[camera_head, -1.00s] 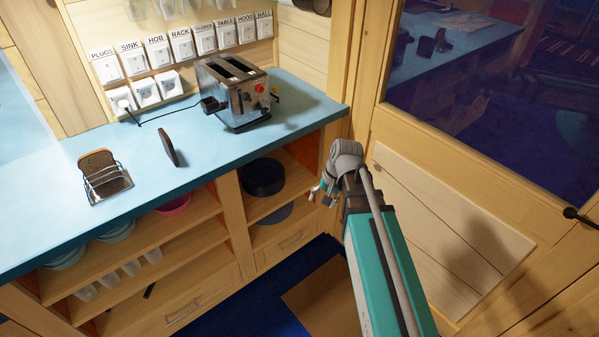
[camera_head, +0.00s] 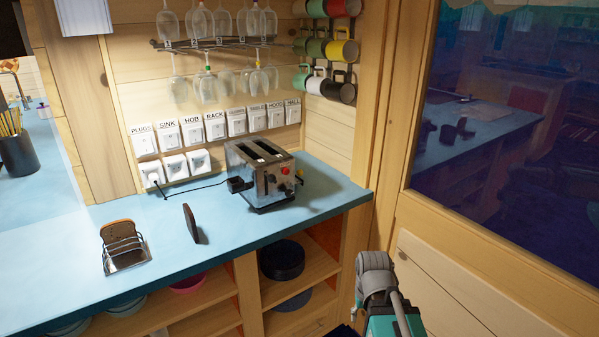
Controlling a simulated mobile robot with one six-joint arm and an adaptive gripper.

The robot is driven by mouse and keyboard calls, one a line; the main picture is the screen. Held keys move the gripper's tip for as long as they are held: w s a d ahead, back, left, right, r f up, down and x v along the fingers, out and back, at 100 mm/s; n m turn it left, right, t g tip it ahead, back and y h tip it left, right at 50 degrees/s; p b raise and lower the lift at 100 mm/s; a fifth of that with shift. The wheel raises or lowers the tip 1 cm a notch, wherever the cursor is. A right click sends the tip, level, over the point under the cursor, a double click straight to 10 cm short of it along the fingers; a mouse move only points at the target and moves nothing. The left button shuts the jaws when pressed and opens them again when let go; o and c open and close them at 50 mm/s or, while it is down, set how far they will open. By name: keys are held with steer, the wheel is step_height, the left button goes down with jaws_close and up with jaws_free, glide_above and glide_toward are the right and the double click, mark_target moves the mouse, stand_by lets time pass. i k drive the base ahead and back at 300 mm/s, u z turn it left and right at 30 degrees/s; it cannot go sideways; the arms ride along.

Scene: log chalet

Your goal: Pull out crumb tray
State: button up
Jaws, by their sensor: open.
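The toaster (camera_head: 268,188) stands on the blue counter, a shiny metal box with two slots on top and a red button on its right-hand end. The crumb tray cannot be made out; the low edge of the toaster is dark and shows no tray sticking out. My gripper (camera_head: 356,309) shows only as a small part at the lower right, beside my grey wrist. It is open, below the counter top and in front of its right end, well apart from the toaster. Its fingers are mostly hidden.
A black cord runs to the wall sockets. Glasses and mugs (camera_head: 342,50) hang above. A wooden wall with a window is at right.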

mark_target(300, 172)
steer(key=z, duration=0.3)
steer(key=i, duration=1.1)
steer(key=u, duration=0.3)
